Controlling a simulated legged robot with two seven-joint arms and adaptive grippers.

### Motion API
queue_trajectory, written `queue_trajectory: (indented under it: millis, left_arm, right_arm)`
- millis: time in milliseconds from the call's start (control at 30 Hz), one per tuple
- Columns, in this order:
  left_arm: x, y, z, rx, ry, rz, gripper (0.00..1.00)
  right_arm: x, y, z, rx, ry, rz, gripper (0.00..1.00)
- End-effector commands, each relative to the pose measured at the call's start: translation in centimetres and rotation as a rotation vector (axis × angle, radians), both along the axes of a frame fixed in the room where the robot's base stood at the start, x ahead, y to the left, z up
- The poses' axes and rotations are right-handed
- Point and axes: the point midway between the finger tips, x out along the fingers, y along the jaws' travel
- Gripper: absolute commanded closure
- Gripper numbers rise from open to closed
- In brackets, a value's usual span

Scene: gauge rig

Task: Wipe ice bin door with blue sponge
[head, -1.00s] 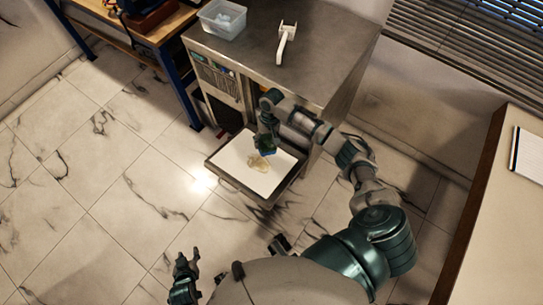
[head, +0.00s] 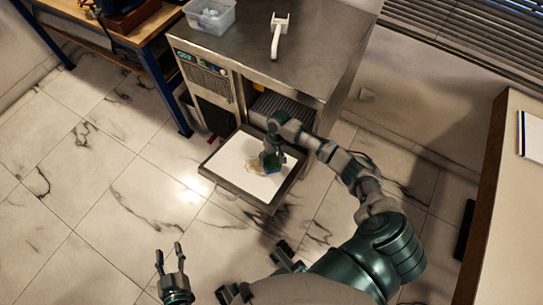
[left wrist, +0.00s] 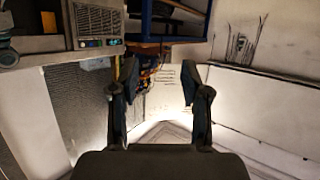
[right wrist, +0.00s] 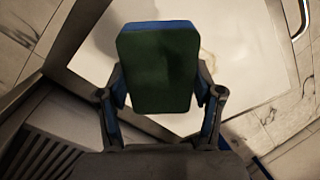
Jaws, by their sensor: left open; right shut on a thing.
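The ice bin door (head: 228,165) is folded down below the steel machine, its white inner panel facing up. A yellowish-brown smear (head: 254,166) marks the panel near its middle. My right gripper (head: 272,154) is shut on the blue sponge (head: 272,161), over the right part of the panel beside the smear. In the right wrist view the sponge (right wrist: 158,68) shows a green face and a blue edge between the fingers. I cannot tell whether it touches the panel. My left gripper (head: 172,255) is open and empty, low over the floor.
The steel ice machine (head: 330,50) carries a clear bin (head: 210,15) and a white scoop (head: 276,38). A wooden bench with blue legs (head: 165,90) stands at left. A counter (head: 500,220) stands at right. The tiled floor at left is clear.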

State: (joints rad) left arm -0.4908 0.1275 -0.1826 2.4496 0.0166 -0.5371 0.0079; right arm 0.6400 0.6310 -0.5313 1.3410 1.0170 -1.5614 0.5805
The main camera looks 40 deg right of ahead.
Motion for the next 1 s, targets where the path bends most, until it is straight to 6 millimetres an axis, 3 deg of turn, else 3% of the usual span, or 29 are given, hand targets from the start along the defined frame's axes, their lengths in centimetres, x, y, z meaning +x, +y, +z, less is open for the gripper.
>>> queue_trajectory:
  millis: [333,600,1000]
  left_arm:
    - [1.6,-1.7,3.9,-0.075,-0.288,-0.005,0.53]
    - [1.6,-1.7,6.6,-0.135,-0.473,-0.004,0.53]
    - [1.4,-1.9,7.6,-0.149,-0.531,-0.005,0.53]
  right_arm:
    - [-0.3,-0.1,-2.6,0.008,0.005,-0.001,0.62]
    - [-0.4,0.5,-3.4,0.004,0.003,-0.002,0.62]
    - [-0.4,0.4,-3.6,0.005,0.001,-0.001,0.62]
